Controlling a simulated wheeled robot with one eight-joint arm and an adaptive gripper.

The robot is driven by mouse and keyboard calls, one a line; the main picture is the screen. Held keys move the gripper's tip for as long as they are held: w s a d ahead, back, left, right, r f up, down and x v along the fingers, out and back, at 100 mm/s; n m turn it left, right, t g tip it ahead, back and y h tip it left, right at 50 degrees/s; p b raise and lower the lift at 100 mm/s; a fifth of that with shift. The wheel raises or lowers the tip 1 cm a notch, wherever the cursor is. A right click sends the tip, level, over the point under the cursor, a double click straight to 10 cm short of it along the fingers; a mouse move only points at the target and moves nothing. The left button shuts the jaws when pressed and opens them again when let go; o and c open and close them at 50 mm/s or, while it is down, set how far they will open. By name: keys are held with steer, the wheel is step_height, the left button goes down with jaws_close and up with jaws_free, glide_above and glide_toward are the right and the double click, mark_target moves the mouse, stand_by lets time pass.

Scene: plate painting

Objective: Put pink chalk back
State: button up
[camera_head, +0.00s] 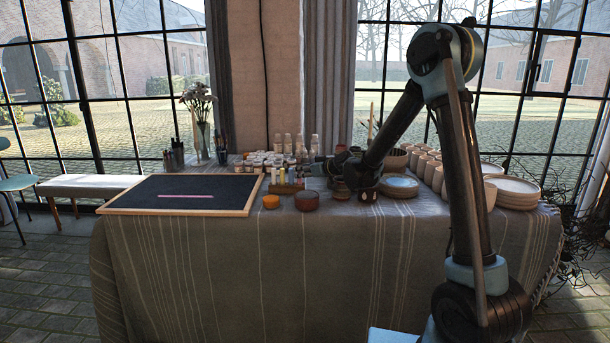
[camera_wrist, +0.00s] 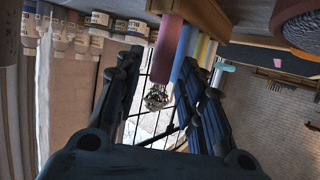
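In the wrist view, a pink chalk (camera_wrist: 167,48) stands at the wooden chalk holder (camera_wrist: 200,14), at the end of a row of chalks; the picture is upside down. Whether its base is fully seated in a hole is not clear. My gripper (camera_wrist: 163,85) has its two dark fingers spread, with the pink chalk's free end showing in the gap between them. I see no finger pressing on it. In the head view, my gripper (camera_head: 318,170) is low over the table, just right of the holder (camera_head: 286,188); its fingers are too small to make out.
Blue (camera_wrist: 183,52) and yellow (camera_wrist: 201,48) chalks stand close behind. A dark board (camera_head: 150,190) with a pink line (camera_head: 186,196) lies at left. Orange (camera_head: 271,201) and reddish (camera_head: 307,201) round pots stand in front. Paint jars (camera_head: 262,160) stand behind; plates (camera_head: 514,190) are at right.

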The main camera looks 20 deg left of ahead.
steer(key=s+d+r+m+g+h, duration=0.1)
steer(key=s+d+r, duration=0.1)
steer(key=s+d, duration=0.65)
steer(key=s+d+r+m+h, duration=0.15)
steer(key=s+d, duration=0.25)
steer(key=d, duration=0.9)
steer(key=s+d+f+m+g+h, duration=0.1)
steer(key=s+d+f+m+h, duration=0.2)
steer(key=s+d, duration=0.6)
steer(key=s+d+f+m+g+h, duration=0.1)
steer(key=s+d+f+m+h, duration=0.2)
steer(key=s+d, duration=0.7)
steer(key=s+d+f+m+g+h, duration=0.2)
steer(key=s+d+f, duration=0.4)
steer(key=s+d, duration=0.4)
steer(key=shift+s+d+m+h, duration=0.25)
steer(key=shift+d+m+h, duration=0.3)
steer(key=shift+d, duration=0.4)
